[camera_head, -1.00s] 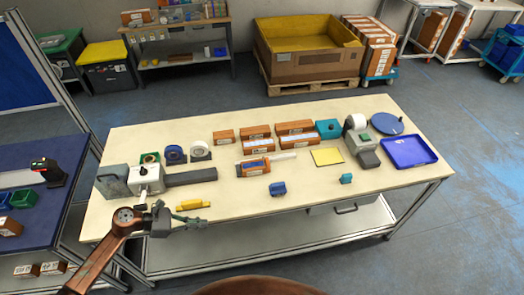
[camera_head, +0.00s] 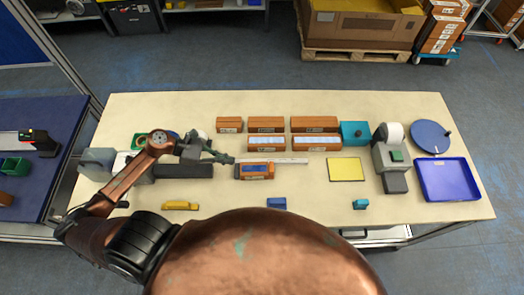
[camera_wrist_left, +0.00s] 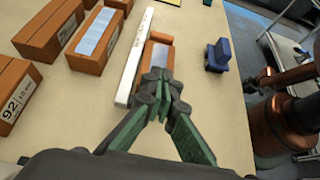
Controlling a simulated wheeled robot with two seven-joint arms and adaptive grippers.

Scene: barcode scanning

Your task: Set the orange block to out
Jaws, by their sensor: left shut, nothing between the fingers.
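The orange block (camera_head: 256,172) lies near the middle of the table, with a pale label on its top. A long white bar (camera_head: 288,161) runs along its far side and past its right end. In the left wrist view the orange block (camera_wrist_left: 158,48) sits beside the white bar (camera_wrist_left: 134,62), partly hidden by my fingers. My left gripper (camera_head: 232,160) is shut and empty, its tips at the block's left end. It also shows in the wrist view (camera_wrist_left: 158,84). I cannot tell whether the tips touch the block. My right gripper is not in view.
Brown boxes (camera_head: 316,123) stand in rows behind the block. A blue item (camera_head: 276,203) and a yellow item (camera_head: 180,205) lie near the front edge. A yellow pad (camera_head: 345,169), a grey machine (camera_head: 391,156) and a blue tray (camera_head: 447,179) are to the right.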

